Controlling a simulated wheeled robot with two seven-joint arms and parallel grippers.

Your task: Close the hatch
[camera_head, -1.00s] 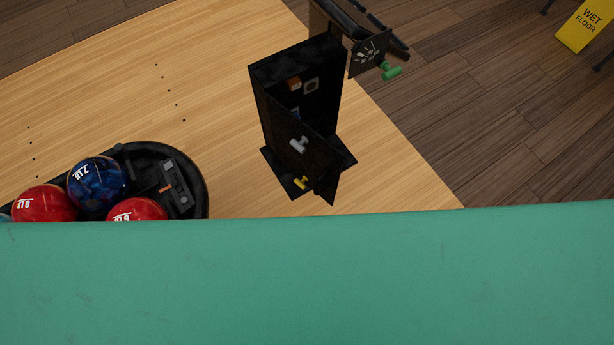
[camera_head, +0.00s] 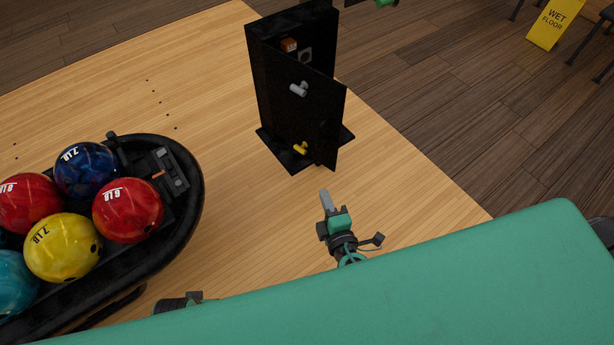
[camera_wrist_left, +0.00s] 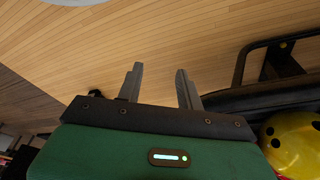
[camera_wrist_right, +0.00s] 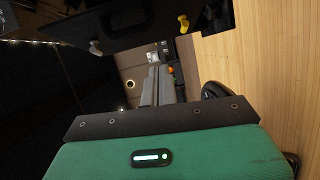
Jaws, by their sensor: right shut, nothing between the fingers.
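The hatch (camera_head: 322,122) is a black door on a tall black cabinet (camera_head: 266,85). It stands ajar, with the inside of the cabinet showing behind it. A grey T-shaped handle (camera_head: 299,89) and a yellow knob (camera_head: 300,148) are at its left side. My right gripper (camera_head: 326,198) is shut and empty, in front of and below the hatch, apart from it. The right wrist view shows its closed fingers (camera_wrist_right: 157,84) below a dark panel with the yellow knob (camera_wrist_right: 183,23) and grey handle (camera_wrist_right: 96,47). My left gripper (camera_wrist_left: 158,82) is open and empty above the wood floor.
A black ball rack (camera_head: 190,225) with several coloured bowling balls stands at the left. A yellow wet-floor sign (camera_head: 554,22) stands at the top right. Light wood floor (camera_head: 250,230) lies clear between rack and cabinet. My green body covers the bottom.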

